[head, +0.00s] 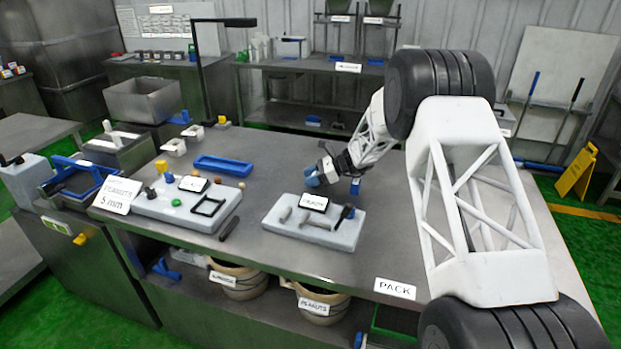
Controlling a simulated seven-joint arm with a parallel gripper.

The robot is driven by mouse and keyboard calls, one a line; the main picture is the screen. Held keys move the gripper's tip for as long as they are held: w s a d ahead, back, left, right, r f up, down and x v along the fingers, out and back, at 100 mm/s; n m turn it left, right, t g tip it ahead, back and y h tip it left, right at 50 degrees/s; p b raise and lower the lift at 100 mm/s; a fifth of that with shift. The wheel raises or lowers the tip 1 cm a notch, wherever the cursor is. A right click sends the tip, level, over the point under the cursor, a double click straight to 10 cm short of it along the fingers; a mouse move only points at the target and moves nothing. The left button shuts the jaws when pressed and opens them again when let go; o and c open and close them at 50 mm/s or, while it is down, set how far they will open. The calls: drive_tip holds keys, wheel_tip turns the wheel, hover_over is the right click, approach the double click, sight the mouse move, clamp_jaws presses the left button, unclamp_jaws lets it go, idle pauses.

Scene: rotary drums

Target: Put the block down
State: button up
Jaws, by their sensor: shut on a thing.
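The fingers and the block are small here, so the exact grip is hard to see. I cannot tell whether the block touches anything below. Another small blue piece (355,187) shows just right of the gripper. I cannot tell whether it is a separate thing.
The right-hand tray holds a black label card (314,202), grey pieces and a black tool (345,215). A left-hand tray (160,210) holds small coloured pieces and a black frame (208,206). A blue tray (222,166) lies behind.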

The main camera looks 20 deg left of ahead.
drive_tip(key=shift+f, duration=0.15)
drive_tip(key=o, duration=1.1)
drive_tip(key=shift+c, duration=0.2)
drive_tip(key=v, duration=1.2)
